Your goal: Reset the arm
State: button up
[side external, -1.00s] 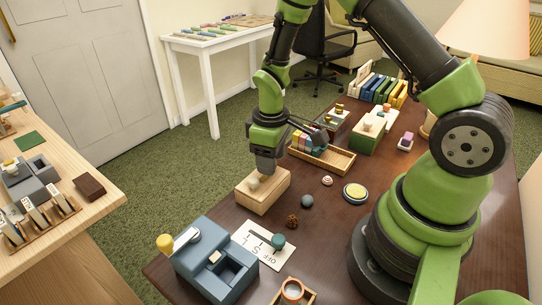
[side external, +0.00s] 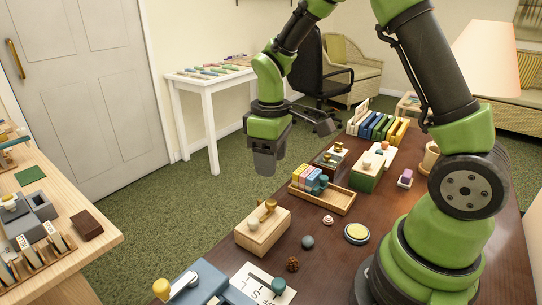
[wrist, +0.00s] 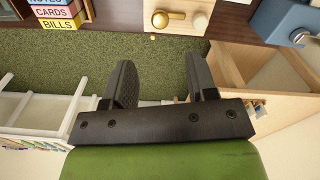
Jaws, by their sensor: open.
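My gripper (side external: 265,160) hangs in the air above and behind the pale wooden box, past the table's left edge in the side view. In the wrist view my gripper (wrist: 160,78) shows two dark fingers spread apart with nothing between them, and green carpet beyond. The wooden box (side external: 262,238) stands on the dark table with a brass handle (side external: 266,208) on top. The handle also shows at the top of the wrist view (wrist: 168,19), clear of the fingers.
A wooden tray (side external: 335,204) with labelled coloured blocks (side external: 309,178), a green box (side external: 369,176), a yellow round button (side external: 357,232) and a blue box (side external: 200,284) stand on the dark table (side external: 335,265). A light wooden table (side external: 75,255) is at left. The air around my gripper is clear.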

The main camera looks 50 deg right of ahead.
jog(key=shift+r, duration=0.15)
jog(key=s+a+r+m+t+y, duration=0.1)
jog(key=s+a+r+m+t, duration=0.2)
jog(key=s+r, duration=0.4)
jog(key=s+a+r+m+t+y, duration=0.1)
jog(key=s+a+r+m+t, duration=0.2)
jog(key=s+r, duration=0.5)
jog(key=shift+m+t, duration=0.6)
jog(key=shift+r, duration=0.1)
jog(key=shift+c, duration=0.2)
